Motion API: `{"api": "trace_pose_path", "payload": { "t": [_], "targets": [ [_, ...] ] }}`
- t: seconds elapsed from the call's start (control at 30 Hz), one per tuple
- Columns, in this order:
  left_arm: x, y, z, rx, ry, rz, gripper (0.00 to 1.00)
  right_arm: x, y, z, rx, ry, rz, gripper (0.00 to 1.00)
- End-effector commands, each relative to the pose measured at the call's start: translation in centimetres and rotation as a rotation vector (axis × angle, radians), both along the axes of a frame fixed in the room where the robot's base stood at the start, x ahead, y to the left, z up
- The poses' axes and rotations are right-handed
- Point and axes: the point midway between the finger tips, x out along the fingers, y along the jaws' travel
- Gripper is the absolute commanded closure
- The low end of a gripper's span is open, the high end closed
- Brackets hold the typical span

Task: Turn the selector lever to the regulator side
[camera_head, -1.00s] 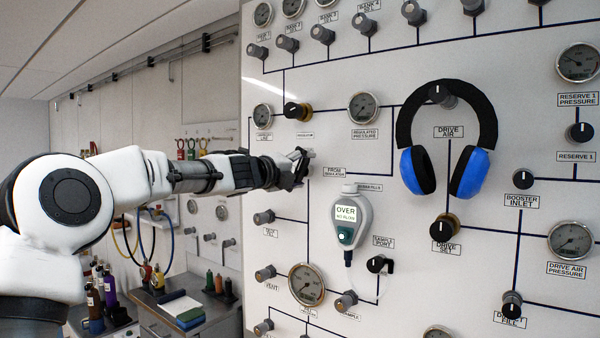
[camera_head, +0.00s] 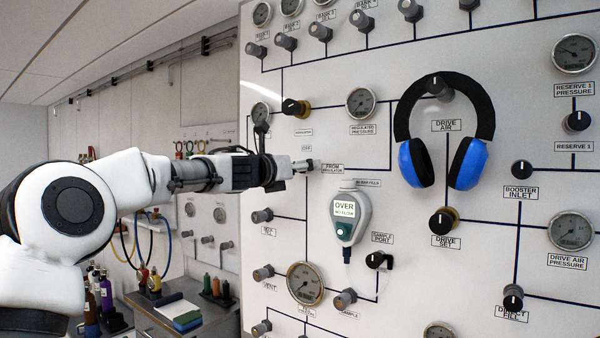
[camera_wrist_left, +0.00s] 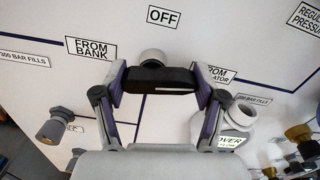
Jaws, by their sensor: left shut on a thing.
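The selector lever (camera_wrist_left: 160,78) is a black bar with a white mark, in front of a pale round hub (camera_wrist_left: 153,57), in the left wrist view. It lies roughly crosswise there, between the FROM BANK label (camera_wrist_left: 90,47) and the FROM REGULATOR label (camera_wrist_left: 215,75), with the OFF label (camera_wrist_left: 163,16) above. My left gripper (camera_wrist_left: 159,82) is shut on the lever, one finger at each end. In the head view my left gripper (camera_head: 300,167) is at the panel, left of the FROM REGULATOR label (camera_head: 333,169), and hides the lever. My right gripper is not in view.
A handheld meter (camera_head: 346,217) hangs on the panel just below right of the gripper. Blue headphones (camera_head: 470,163) hang further right. A knob (camera_head: 295,107) and a pressure gauge (camera_head: 361,103) are above. A bench (camera_head: 170,299) with bottles stands at lower left.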

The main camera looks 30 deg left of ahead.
Motion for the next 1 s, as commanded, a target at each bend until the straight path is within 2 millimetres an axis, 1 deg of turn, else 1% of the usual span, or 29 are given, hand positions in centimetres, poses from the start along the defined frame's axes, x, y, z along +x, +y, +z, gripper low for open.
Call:
{"api": "trace_pose_path", "payload": {
  "t": [0.2, 0.4, 0.9, 0.93, 0.97, 1.0],
  "targets": [
    [-0.03, 0.04, -0.04, 0.125, -0.013, 0.002, 0.64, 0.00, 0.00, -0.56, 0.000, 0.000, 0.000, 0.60],
    [-0.02, 0.06, -0.07, 0.189, -0.016, 0.003, 0.64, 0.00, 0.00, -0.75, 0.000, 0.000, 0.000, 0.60],
    [0.01, 0.06, -0.17, 0.210, -0.016, 0.001, 0.64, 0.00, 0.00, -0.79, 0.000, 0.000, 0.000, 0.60],
    [0.01, 0.05, -0.17, 0.210, -0.016, 0.001, 0.23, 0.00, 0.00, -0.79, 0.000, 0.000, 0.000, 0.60],
    [0.01, 0.05, -0.18, 0.210, -0.016, 0.001, 0.12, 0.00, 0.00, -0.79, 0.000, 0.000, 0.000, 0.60],
    [0.01, 0.04, -0.19, 0.210, -0.016, 0.001, 0.04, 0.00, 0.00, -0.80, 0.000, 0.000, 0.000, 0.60]
  ]
}}
